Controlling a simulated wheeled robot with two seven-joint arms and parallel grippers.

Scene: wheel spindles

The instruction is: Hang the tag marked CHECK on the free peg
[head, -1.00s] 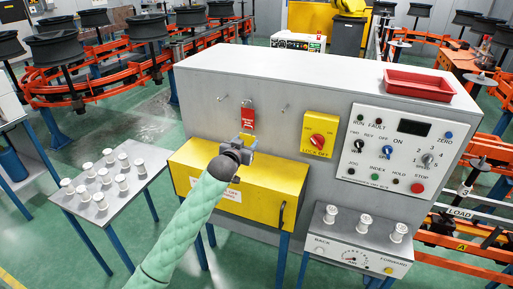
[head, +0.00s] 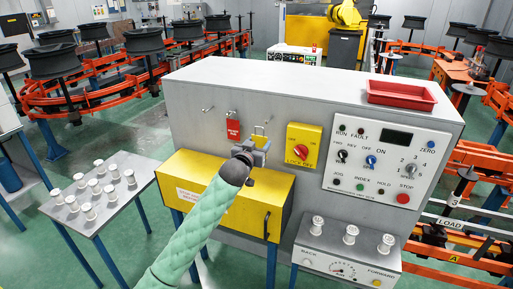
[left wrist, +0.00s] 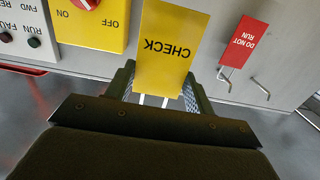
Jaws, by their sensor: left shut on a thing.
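My left gripper (head: 251,151) is shut on the yellow tag marked CHECK (left wrist: 168,48). The left wrist view shows the tag upside down, its near end between my fingers (left wrist: 160,97). In the head view the yellow tag (head: 260,140) is partly hidden by my gripper, just in front of the grey panel near the right peg (head: 267,122). I cannot tell whether it touches that peg. A red DO NOT RUN tag (head: 233,129) hangs on the middle peg. The left peg (head: 208,109) is bare; it also shows in the wrist view (left wrist: 262,88). My right gripper is not in view.
A yellow lock-off switch (head: 303,146) is right of the pegs, beside the control panel (head: 386,165). A yellow box (head: 215,190) juts out below. A red tray (head: 401,95) lies on top. White spindles stand on a side table (head: 125,210) and a lower ledge (head: 348,255).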

